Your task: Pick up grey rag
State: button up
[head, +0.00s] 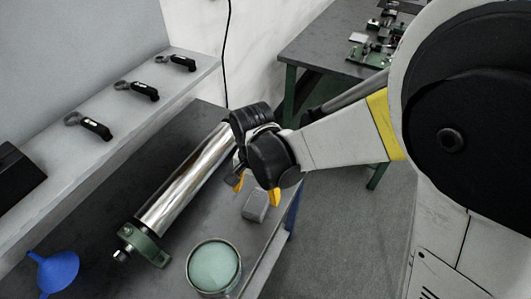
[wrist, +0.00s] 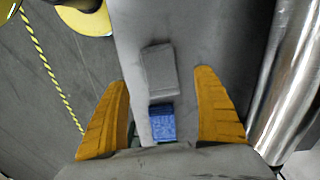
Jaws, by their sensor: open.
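The grey rag (head: 255,206) is a small folded grey block lying flat on the dark bench, near its right edge. In the wrist view the rag (wrist: 160,71) lies ahead of my yellow fingers, roughly centred in the gap between them. My gripper (head: 256,188) is open and empty, with its fingers pointing down above the bench behind the rag. The fingers look apart from the rag; the exact height cannot be told.
A shiny metal roller (head: 187,182) lies left of the gripper. A blue textured piece (wrist: 162,123) lies close to the rag. A round tin with green contents (head: 213,266) and a blue funnel (head: 58,271) stand nearer. A ledge holds several black-handled tools (head: 137,90).

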aim_at(258, 201)
jog(key=f+b, duration=0.1)
jog(key=f, duration=0.1)
jog(key=f+b, duration=0.1)
jog(key=f, duration=0.2)
jog(key=f+b, duration=0.1)
jog(key=f, duration=0.1)
jog(key=shift+w+f, duration=0.15)
jog(key=shift+w, duration=0.15)
jog(key=shift+d, duration=0.1)
jog(key=shift+c, duration=0.3)
jog(key=c, duration=1.2)
